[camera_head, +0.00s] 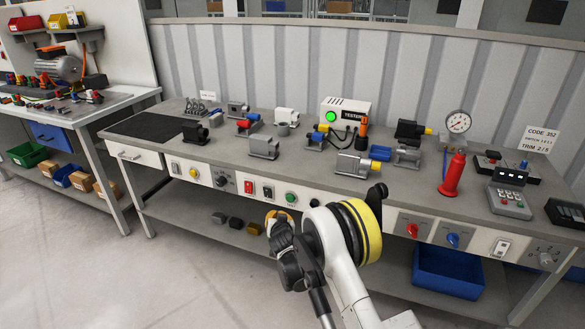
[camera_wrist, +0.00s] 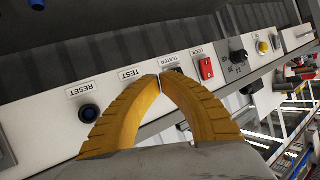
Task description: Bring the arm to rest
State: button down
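My gripper (camera_head: 276,216) is in front of the workbench's front panel, below the green button, at the end of my raised white arm. In the wrist view its two yellow fingers (camera_wrist: 160,77) curve together and their tips meet, with nothing visible between them. The fingers lie across the panel (camera_wrist: 45,118) in that view and hide the part below the TEST label. I cannot tell whether the fingers touch the panel.
The workbench top (camera_head: 225,170) carries several motors and fittings, a box with a lit green lamp (camera_head: 331,116), a red cylinder with a gauge (camera_head: 453,175) and a keypad (camera_head: 511,203). A blue bin (camera_head: 448,272) is on the lower shelf. Open floor (camera_head: 130,270) lies in front at left.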

jog(key=s+d+r+g+h, duration=0.1)
jog(key=d+r, duration=0.3)
jog(key=r, duration=0.4)
jog(key=s+d+r, duration=0.2)
jog(key=d+r, duration=0.2)
jog(key=r, duration=0.3)
jog(key=s+d+r+g+h, duration=0.1)
jog(key=s+d+r+g, duration=0.1)
jog(key=s+d+r, duration=0.95)
jog(key=s+d+r+g, duration=0.1)
jog(key=s+d+r, duration=0.15)
jog(key=s, duration=0.65)
jog(key=s+d+r+g, duration=0.1)
jog(key=s+d+r, duration=0.15)
jog(key=s, duration=0.65)
jog(key=s+d+f, duration=0.1)
jog(key=s+f, duration=0.1)
jog(key=s, duration=0.6)
jog(key=s+d+f+g, duration=0.1)
jog(key=s+f, duration=0.1)
jog(key=s, duration=0.5)
jog(key=shift+s+d+f, duration=0.2)
jog(key=shift+s+f, duration=0.15)
jog(key=shift+f, duration=0.05)
